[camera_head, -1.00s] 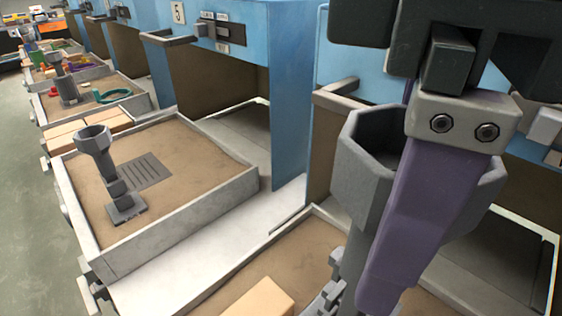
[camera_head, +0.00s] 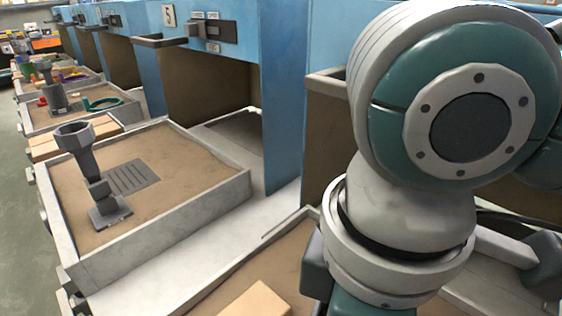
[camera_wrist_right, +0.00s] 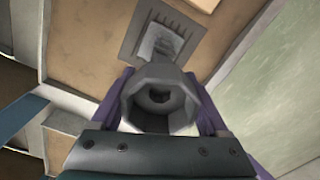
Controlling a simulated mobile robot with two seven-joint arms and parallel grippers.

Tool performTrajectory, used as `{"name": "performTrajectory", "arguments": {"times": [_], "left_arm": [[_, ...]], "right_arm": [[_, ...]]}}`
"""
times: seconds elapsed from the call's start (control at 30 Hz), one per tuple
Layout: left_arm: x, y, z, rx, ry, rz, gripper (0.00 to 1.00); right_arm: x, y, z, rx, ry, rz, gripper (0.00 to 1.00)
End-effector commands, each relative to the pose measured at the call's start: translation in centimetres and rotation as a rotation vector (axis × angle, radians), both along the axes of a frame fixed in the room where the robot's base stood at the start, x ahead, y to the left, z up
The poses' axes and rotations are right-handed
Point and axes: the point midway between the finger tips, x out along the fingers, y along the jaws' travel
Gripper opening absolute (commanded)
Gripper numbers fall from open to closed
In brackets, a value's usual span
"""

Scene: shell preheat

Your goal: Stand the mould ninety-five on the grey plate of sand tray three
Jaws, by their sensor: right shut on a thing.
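The held mould (camera_wrist_right: 160,100) is grey, with an octagonal cup seen from above in the right wrist view. My right gripper (camera_wrist_right: 158,82) is shut on it, with a purple finger on each side of the cup. Below the cup, the mould's foot overlaps a slotted grey plate (camera_wrist_right: 192,36) on a sand tray (camera_wrist_right: 68,98). I cannot tell whether the foot touches the plate. The mould's number is not readable. In the head view my right arm hides the right side, and neither gripper shows.
In the head view, another grey mould (camera_head: 86,165) stands upright on sand beside a slotted plate (camera_head: 133,177) in a tray (camera_head: 150,243). A sign reading 5 (camera_head: 169,15) is on the blue housing behind. A tan block (camera_head: 255,302) lies in the nearer tray. Green floor (camera_wrist_right: 265,90) borders the tray.

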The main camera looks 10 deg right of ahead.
Motion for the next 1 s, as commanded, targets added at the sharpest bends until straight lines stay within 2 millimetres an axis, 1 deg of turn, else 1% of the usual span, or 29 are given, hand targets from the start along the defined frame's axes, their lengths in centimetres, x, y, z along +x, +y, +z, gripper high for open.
{"name": "performTrajectory", "arguments": {"times": [0.03, 0.07, 0.27, 0.4, 0.43, 0.6, 0.87, 0.97, 1.0], "left_arm": [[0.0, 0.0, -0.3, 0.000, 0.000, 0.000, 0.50], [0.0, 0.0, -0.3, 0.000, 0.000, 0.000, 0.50], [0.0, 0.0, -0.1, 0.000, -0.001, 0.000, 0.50], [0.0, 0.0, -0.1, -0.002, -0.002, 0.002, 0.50], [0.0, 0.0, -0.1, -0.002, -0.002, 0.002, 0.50], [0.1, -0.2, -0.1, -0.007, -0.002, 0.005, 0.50], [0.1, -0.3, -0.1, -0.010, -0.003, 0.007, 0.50], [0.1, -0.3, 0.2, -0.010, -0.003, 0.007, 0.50], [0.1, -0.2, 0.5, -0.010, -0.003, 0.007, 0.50]], "right_arm": [[0.0, 0.0, -0.7, 0.000, 0.000, 0.000, 0.00], [0.0, 0.0, -0.7, 0.000, -0.001, 0.000, 0.00], [0.0, 0.1, -0.6, 0.002, -0.002, 0.001, 0.00], [0.0, 0.1, -0.9, 0.002, -0.001, 0.000, 0.00], [0.0, 0.0, -0.9, 0.001, 0.000, 0.000, 0.81], [0.0, 0.0, -0.9, 0.001, 0.000, 0.000, 1.00], [0.0, 0.0, -0.8, 0.001, -0.002, 0.001, 1.00], [0.1, 0.0, 0.3, 0.001, -0.003, 0.001, 1.00], [0.1, 0.1, 0.9, 0.002, -0.003, 0.001, 1.00]]}}
